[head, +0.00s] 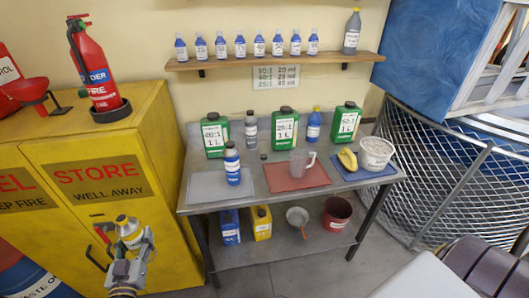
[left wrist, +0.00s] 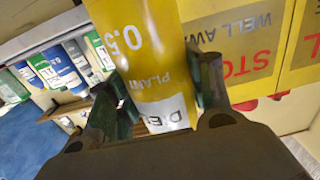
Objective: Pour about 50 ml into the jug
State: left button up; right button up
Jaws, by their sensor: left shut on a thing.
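My left gripper (head: 131,243) is shut on a yellow bottle (left wrist: 150,50), in front of the yellow cabinet and left of the table. In the head view only the top of the held bottle (head: 126,226) shows clearly. The clear jug (head: 301,163) stands upright on a red mat (head: 315,178) on the table, apart from the gripper. I cannot make out any liquid in it. My right gripper is not in view.
Green containers (head: 214,136) and bottles stand along the table's back. A blue-and-white bottle (head: 232,165) stands on a grey mat (head: 203,186). The yellow cabinet (head: 165,145) borders the table's left.

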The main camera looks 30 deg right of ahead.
aim_at(135, 252)
pick_arm(q)
jog(key=shift+s+a+f+y, duration=0.25)
jog(key=shift+s+a+y, duration=0.05)
jog(key=shift+s, duration=0.2)
jog(key=shift+s+a+f+n, duration=0.2)
jog(key=shift+s+f+n, duration=0.1)
jog(key=shift+s, duration=0.15)
jog(key=shift+s+a+f+y, duration=0.15)
jog(key=shift+s+f+y, duration=0.3)
jog(key=shift+s, duration=0.2)
